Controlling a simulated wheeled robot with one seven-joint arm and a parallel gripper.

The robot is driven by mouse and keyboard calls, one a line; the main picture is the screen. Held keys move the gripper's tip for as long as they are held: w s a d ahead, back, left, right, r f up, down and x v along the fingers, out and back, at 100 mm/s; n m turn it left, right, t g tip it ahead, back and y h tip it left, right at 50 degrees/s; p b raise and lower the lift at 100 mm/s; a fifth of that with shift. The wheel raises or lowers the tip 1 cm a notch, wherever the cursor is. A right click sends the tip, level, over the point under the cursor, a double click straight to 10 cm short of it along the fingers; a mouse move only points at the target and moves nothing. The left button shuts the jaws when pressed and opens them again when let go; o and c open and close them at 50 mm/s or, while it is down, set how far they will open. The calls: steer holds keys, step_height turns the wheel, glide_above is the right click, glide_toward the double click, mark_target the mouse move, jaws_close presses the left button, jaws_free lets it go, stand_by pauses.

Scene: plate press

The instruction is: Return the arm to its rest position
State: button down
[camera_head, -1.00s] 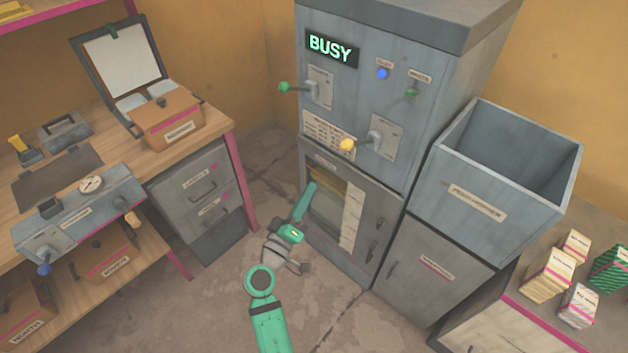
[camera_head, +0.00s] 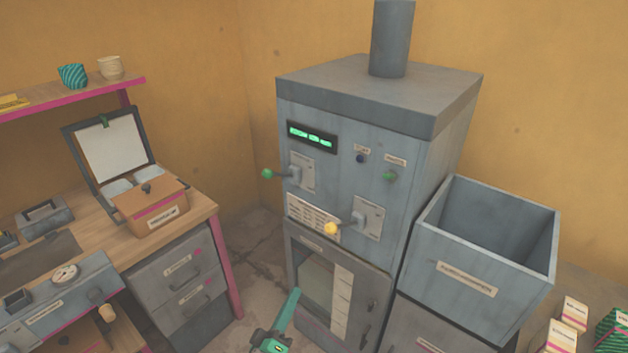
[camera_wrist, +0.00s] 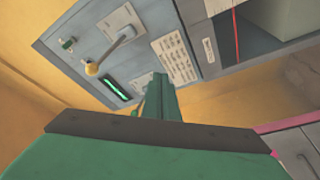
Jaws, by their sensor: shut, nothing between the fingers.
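My gripper (camera_wrist: 160,78) shows in the wrist view as two green fingers pressed together, with nothing between them. Its tips point toward the front of the grey plate press (camera_wrist: 75,20), which is seen tilted. In the head view a green part of my arm (camera_head: 280,325) rises from the bottom edge in front of the press (camera_head: 350,150). Most of my arm is below the picture. The yellow-knobbed lever (camera_head: 331,229) sits low on the press panel; it also shows in the wrist view (camera_wrist: 92,69). I cannot tell the gap between the fingers and the press.
A grey open bin (camera_head: 500,300) stands right of the press. A wooden bench (camera_head: 203,208) with drawers is at left, with a tilted panel (camera_head: 110,150) and a brown box (camera_head: 150,210) on it. A narrow strip of floor (camera_head: 260,268) lies between the bench and press.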

steer(key=s+d+f+g+y, duration=0.2)
steer(key=s+d+f+y, duration=0.1)
steer(key=s+f, duration=0.55)
steer(key=s+d+f+g+y, duration=0.25)
steer(key=s+f, duration=0.35)
steer(key=s, duration=0.5)
steer(key=s+d+r+m, duration=0.2)
steer(key=s+r, duration=0.3)
steer(key=s, duration=0.4)
steer(key=s+d+r+m+t, duration=0.1)
steer(key=s+d+r+m, duration=0.1)
steer(key=s+r+m, duration=0.3)
steer(key=v, duration=0.4)
steer(key=shift+s, duration=0.25)
steer(key=shift+f+y, duration=0.1)
steer(key=shift+y, duration=0.15)
